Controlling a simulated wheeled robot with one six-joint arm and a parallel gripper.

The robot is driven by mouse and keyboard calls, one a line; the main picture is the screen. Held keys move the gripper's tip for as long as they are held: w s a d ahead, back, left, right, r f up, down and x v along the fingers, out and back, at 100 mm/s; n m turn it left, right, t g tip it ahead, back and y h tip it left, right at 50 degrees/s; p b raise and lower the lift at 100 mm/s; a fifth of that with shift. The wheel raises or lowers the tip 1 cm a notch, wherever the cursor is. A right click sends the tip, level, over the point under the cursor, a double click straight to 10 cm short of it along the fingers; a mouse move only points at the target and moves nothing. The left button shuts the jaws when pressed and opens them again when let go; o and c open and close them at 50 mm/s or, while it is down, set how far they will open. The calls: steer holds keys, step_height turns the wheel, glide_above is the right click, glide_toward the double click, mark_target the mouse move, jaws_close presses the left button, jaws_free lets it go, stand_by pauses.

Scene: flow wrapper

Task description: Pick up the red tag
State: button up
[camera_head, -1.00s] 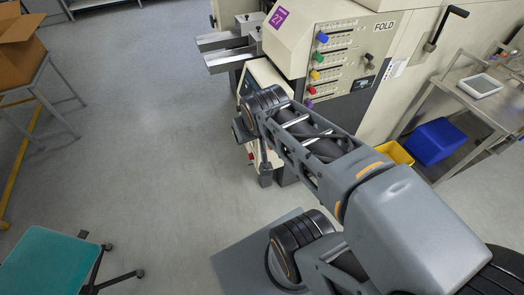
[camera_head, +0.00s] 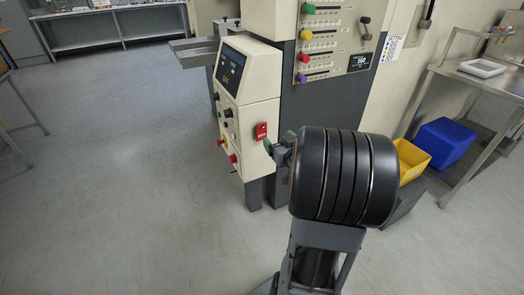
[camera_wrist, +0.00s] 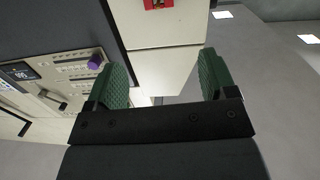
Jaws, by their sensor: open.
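The red tag (camera_head: 261,132) is on the right side of the cream control box in the head view. In the wrist view the red tag (camera_wrist: 157,3) shows at the top edge, partly cut off, on a cream panel. My gripper (camera_wrist: 166,78) has its two green fingers spread apart with nothing between them. In the head view my gripper (camera_head: 270,147) is just right of and slightly below the tag, mostly hidden behind my wrist. I cannot tell whether a finger touches the tag.
The control box (camera_head: 248,105) has a display, knobs and red buttons. The machine panel (camera_head: 335,45) with coloured knobs stands behind. A yellow bin (camera_head: 411,160), a blue bin (camera_head: 444,141) and a steel table (camera_head: 490,82) are at right. The floor at left is clear.

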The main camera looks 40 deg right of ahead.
step_height(320, 180, down, 3)
steer(key=b, duration=0.2)
steer(key=t+b, duration=0.1)
steer(key=b, duration=0.1)
glide_toward(263, 129)
steer(key=w, duration=0.4)
steer(key=shift+y, duration=0.3)
steer(key=w+b, duration=0.1)
steer(key=w, duration=0.1)
steer(key=w+d+b, duration=0.1)
steer(key=w, duration=0.1)
steer(key=shift+w+r, duration=0.15)
steer(key=shift+w+d+r, duration=0.1)
steer(key=shift+w+d, duration=0.05)
steer(key=shift+w, duration=0.4)
steer(key=c, duration=1)
steer(key=shift+r, duration=0.1)
